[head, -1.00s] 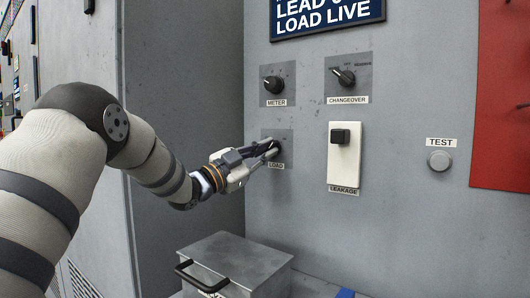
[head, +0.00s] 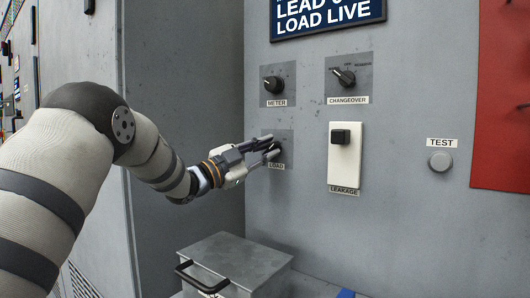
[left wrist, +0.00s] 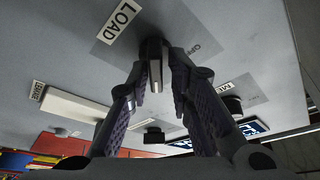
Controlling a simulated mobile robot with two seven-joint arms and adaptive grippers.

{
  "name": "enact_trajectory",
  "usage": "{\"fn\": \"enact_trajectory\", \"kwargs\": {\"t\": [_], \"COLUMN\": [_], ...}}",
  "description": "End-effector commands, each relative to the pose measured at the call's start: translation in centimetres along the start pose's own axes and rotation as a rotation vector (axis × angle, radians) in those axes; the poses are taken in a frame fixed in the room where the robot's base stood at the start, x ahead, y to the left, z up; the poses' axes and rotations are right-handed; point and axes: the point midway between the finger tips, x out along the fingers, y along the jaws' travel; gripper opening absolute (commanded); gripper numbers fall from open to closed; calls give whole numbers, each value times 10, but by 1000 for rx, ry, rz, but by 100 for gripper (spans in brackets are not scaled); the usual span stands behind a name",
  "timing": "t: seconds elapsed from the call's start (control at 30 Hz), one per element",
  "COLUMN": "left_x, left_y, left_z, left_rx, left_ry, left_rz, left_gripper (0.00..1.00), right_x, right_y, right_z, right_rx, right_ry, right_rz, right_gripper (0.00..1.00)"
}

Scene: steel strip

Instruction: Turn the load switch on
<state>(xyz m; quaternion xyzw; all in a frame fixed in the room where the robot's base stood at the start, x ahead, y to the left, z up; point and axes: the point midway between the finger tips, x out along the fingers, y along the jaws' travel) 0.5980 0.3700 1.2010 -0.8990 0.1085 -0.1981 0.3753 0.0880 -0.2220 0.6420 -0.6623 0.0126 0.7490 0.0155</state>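The load switch is a dark rotary knob (left wrist: 154,62) on a grey plate above a LOAD label (left wrist: 118,22). In the head view my left gripper (head: 276,148) is at the load plate (head: 287,135) and mostly hides the knob. In the left wrist view my left gripper (left wrist: 158,75) has its two fingers apart, one on each side of the knob. The fingertips are close to the knob, and I cannot tell whether they touch it. An OFF marking shows on the plate; I cannot read the knob's setting clearly. My right gripper is not in view.
The meter knob (head: 272,84) is above, the changeover knob (head: 343,76) is at upper right, and the leakage switch (head: 345,155) is to the right. A test button (head: 440,161) is farther right. A metal box (head: 240,262) with a black handle stands below my gripper.

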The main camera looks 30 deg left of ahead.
Motion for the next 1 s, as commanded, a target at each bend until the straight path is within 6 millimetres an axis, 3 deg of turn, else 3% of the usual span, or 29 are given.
{"fn": "enact_trajectory", "kwargs": {"t": [0.47, 0.57, 0.8, 1.0], "left_x": [-5, -23, -88, -117], "left_y": [2, 1, 0, 1], "left_z": [1, 1, 1, 0], "left_rx": [-3, -4, -4, -2], "left_ry": [-2, -3, -3, 1], "left_rz": [4, 4, 1, 3], "left_gripper": [30, 30, 30, 30], "right_x": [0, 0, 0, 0], "right_y": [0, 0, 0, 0], "right_z": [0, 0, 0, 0], "right_rx": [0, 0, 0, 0], "right_ry": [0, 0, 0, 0], "right_rz": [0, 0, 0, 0], "right_gripper": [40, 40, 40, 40]}}
